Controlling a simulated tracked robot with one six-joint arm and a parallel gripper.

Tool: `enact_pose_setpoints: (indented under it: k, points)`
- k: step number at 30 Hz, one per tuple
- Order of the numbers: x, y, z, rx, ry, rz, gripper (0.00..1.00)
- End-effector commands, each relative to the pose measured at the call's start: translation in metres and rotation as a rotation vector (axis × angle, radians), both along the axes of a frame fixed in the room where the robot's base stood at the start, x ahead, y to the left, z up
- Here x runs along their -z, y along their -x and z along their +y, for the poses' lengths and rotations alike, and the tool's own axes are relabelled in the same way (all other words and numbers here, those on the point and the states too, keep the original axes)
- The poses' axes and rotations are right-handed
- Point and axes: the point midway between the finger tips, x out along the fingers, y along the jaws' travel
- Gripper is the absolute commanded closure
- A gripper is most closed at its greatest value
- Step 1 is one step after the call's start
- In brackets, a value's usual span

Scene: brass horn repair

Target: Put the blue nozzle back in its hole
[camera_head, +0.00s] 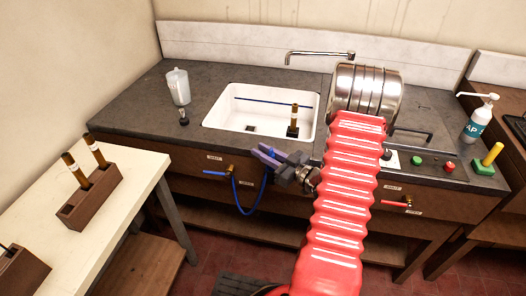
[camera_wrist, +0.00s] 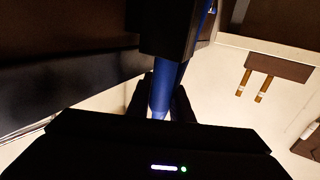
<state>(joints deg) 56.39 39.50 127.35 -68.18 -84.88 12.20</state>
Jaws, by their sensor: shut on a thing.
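My gripper (camera_head: 268,155) is in front of the sink's front edge, pointing left, above the drawer fronts. In the wrist view its dark fingers (camera_wrist: 164,95) are shut on the blue nozzle (camera_wrist: 165,88), a blue cylinder. Part of the nozzle is hidden by the fingers and a dark block-like shape above. A thin blue hose (camera_head: 238,205) hangs in a loop from a brass tap with a blue handle (camera_head: 213,173) on the counter front and rises toward my gripper. I cannot clearly make out the nozzle's hole.
A white sink (camera_head: 218,118) holds an upright brass-and-black piece (camera_head: 293,122); a blue line crosses it. A clear jug (camera_head: 178,86) and small dark object (camera_head: 183,117) stand to its left.

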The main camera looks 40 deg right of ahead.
Motion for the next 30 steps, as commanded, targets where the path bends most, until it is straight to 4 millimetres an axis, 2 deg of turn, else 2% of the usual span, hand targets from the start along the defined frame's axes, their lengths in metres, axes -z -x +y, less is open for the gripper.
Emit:
enact_pose_setpoints:
  k: [11,12,18,21,30]
  points:
    - [0.0065,-0.0001,-0.0002,0.0,0.0,0.0,1.0]
    - [0.0062,-0.0001,-0.0003,0.0,0.0,0.0,0.78]
    - [0.0068,0.0,-0.0004,0.001,-0.001,0.002,0.64]
    - [0.0071,0.0,-0.0005,0.002,-0.001,0.002,0.59]
    - [0.0081,0.0026,-0.0014,0.003,-0.002,0.005,0.59]
